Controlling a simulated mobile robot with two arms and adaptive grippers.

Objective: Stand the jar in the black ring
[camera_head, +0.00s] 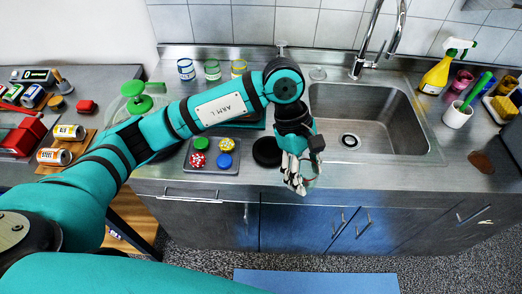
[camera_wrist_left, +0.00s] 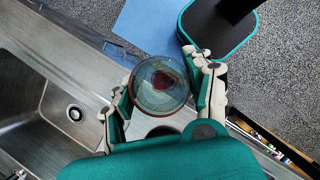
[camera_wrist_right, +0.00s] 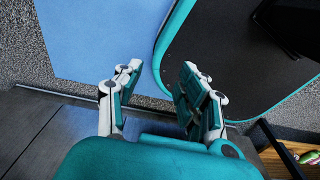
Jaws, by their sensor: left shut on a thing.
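My left gripper (camera_head: 297,180) is shut on the jar (camera_wrist_left: 160,85), a round glass jar with something dark red inside. The left wrist view shows the jar between the two fingers, its round end facing the camera. In the head view the fingers hide most of it. The black ring (camera_head: 267,152) shows as a dark round shape on the steel counter, just left of my left gripper. The jar is apart from it, near the counter's front edge. My right gripper (camera_wrist_right: 152,76) is open and empty in the right wrist view, over the floor in front of the cabinets.
A sink (camera_head: 365,115) is right of the left gripper. A tray (camera_head: 211,165) with several coloured caps lies to the left. Three small jars (camera_head: 212,70) stand at the back. A spray bottle (camera_head: 440,72) and a white cup (camera_head: 457,115) stand at the right.

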